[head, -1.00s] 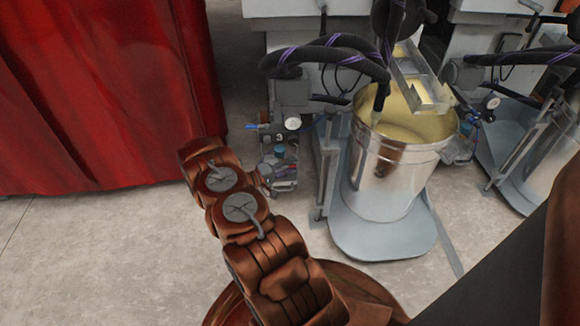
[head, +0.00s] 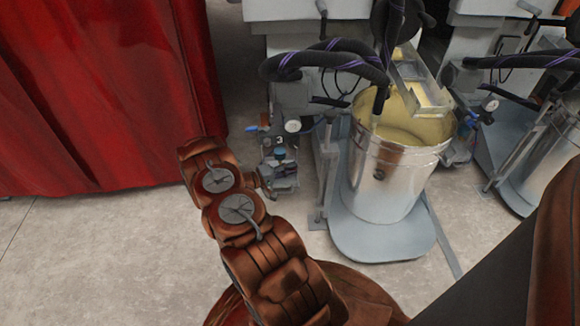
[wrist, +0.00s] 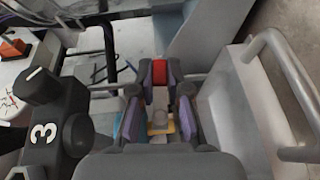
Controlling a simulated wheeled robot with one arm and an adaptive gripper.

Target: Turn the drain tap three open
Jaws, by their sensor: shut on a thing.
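My gripper (wrist: 160,88) has its two purple-padded fingers close together on a small red piece (wrist: 158,73), which looks like the handle of drain tap three. A yellow part and a grey part show nearer, between the fingers. To the left in the wrist view is a black block marked 3 (wrist: 62,130) with a black knob (wrist: 37,86) bearing a white line. In the head view the unit marked 3 (head: 279,140) stands just beyond the end of my arm, left of the metal bucket. The fingers and the tap are hidden there by my arm.
The shiny bucket (head: 383,185) with yellowish contents stands on a grey plate (head: 385,243). A red curtain (head: 110,100) hangs at left. A grey bar handle (wrist: 290,75) is close on the gripper's right. The floor (head: 100,250) at front left is clear.

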